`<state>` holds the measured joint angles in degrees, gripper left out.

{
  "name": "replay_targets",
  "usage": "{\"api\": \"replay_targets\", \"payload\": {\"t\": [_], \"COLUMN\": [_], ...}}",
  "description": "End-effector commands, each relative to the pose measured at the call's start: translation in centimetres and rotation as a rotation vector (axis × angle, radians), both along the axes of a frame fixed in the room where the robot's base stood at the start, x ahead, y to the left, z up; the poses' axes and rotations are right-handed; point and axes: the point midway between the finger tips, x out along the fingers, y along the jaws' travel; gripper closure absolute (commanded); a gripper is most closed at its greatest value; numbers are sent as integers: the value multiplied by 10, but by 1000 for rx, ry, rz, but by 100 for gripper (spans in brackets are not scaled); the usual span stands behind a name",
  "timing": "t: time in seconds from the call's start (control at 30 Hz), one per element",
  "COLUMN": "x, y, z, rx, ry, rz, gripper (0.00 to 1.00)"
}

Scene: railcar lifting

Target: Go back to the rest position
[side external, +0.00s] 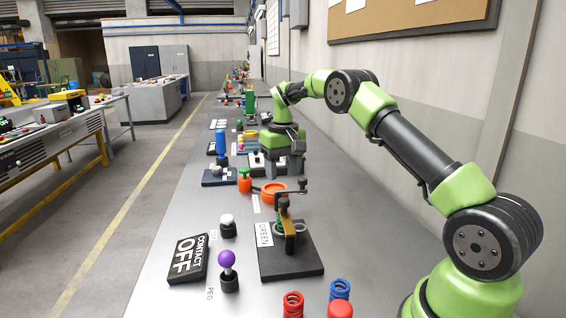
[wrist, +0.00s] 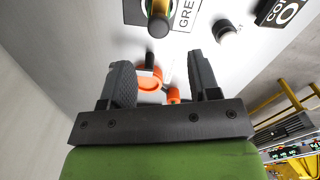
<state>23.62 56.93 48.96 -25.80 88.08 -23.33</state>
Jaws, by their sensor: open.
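My gripper (side external: 281,172) hangs above the bench beyond the orange ring-shaped part, its fingers pointing down. Its two dark fingers are apart with nothing held between them; in the wrist view my gripper (wrist: 160,62) shows the same gap. An orange round part (side external: 273,190) lies on the bench on the near side of the gripper. It also shows past the fingers in the wrist view (wrist: 150,76). My green and black arm reaches back to the lower right. No railcar can be made out clearly.
A black plate (side external: 305,262) labelled GREEN carries a brass-coloured upright piece. Red and blue springs (side external: 293,305) stand in front. The bench's left strip is clear.

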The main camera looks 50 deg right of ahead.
Motion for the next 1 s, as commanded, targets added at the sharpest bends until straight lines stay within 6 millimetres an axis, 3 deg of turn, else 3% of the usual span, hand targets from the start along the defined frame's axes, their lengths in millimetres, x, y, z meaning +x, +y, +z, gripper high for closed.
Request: {"api": "replay_targets", "payload": {"t": [0.2, 0.73, 0.87, 1.0], "x": [0, 0, -5, -23], "y": [0, 4, 21, 57], "z": [21, 28, 56, 102], "rx": [0, -1, -6, -8], "ry": [-1, -9, -54, -139], "rz": [2, 5, 23, 52], "gripper": [44, 44, 44, 44]}}
